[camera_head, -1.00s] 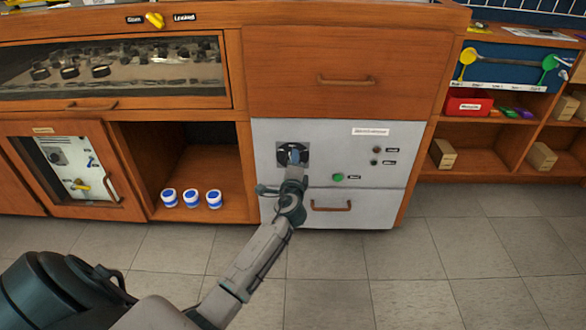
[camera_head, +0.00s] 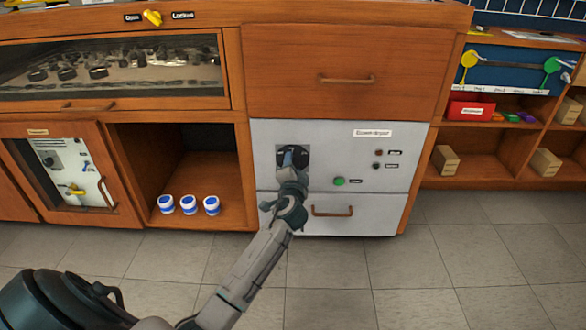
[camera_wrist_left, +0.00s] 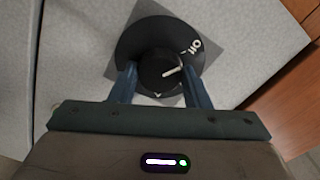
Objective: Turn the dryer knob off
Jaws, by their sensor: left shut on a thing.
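The dryer knob (camera_wrist_left: 158,77) is round and black with a white pointer line. It sits on a black dial (camera_wrist_left: 140,42) with white lettering at its upper right; the pointer slants up to the right. In the head view the dial (camera_head: 305,153) is on the white panel (camera_head: 340,150), partly hidden by my left gripper (camera_head: 291,157). In the left wrist view my left gripper (camera_wrist_left: 161,80) has one blue finger on each side of the knob and is shut on it. My right gripper is not in view.
A white drawer with a brown handle (camera_head: 332,211) is below. A shelf with blue-and-white jars (camera_head: 189,205) is at left. The tiled floor in front is clear.

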